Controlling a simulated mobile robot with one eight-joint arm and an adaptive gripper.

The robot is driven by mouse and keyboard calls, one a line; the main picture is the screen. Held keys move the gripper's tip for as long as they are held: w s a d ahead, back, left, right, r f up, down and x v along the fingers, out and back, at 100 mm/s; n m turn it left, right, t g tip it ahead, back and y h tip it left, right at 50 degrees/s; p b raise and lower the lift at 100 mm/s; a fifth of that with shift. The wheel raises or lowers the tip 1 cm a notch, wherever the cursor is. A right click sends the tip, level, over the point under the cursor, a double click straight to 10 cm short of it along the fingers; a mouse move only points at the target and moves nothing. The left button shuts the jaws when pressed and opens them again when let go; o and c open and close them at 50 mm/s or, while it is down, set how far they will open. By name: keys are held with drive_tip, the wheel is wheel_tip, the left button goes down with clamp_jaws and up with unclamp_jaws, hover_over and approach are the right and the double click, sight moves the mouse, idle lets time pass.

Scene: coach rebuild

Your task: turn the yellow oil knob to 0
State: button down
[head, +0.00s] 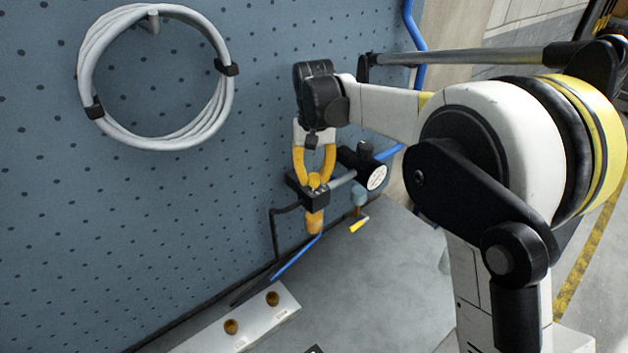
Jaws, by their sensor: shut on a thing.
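The yellow oil knob (314,181) sits on top of a black block (310,197) in front of the pegboard, with an amber bowl (314,222) hanging under it. My gripper (315,178) comes down from above, and its two yellow fingers are shut on the knob from both sides. The fingers hide part of the knob. Its marks and pointer are too small to read, so I cannot tell its setting.
A black unit with a white dial (377,178) stands just right of the knob, joined by a grey pipe. A cable coil (81,75) hangs left.

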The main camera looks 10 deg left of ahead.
sight(314, 176)
drive_tip(key=shift+m+b, duration=0.35)
drive_tip(key=shift+m, duration=1.15)
drive_tip(key=c, duration=1.1)
unclamp_jaws()
drive_tip(key=shift+o, duration=0.2)
wheel_tip(314, 176, up, 12)
